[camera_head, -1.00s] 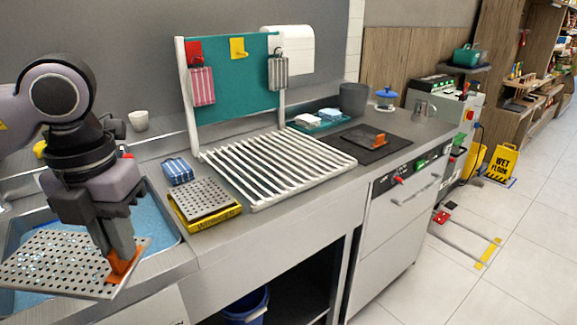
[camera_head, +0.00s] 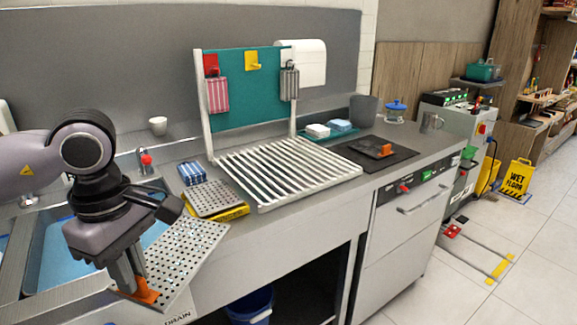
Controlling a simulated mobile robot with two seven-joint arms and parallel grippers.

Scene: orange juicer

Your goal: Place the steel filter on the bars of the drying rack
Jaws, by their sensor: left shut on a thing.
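My left gripper (camera_head: 138,291) is shut on the orange tab of the steel filter (camera_head: 183,255), a perforated flat plate. The filter extends up and right from the fingers, in front of the counter edge and the sink's right side in the picture. The drying rack (camera_head: 275,170) has white slanted bars and lies on the counter to the right of the filter, apart from it. Its bars are bare. My right gripper is out of view.
A second perforated plate (camera_head: 214,198) lies on a yellow holder (camera_head: 236,213) just left of the rack, beside a blue striped pack (camera_head: 191,174). A teal board (camera_head: 246,92) with hanging cloths stands behind the rack. The sink (camera_head: 67,250) is at left.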

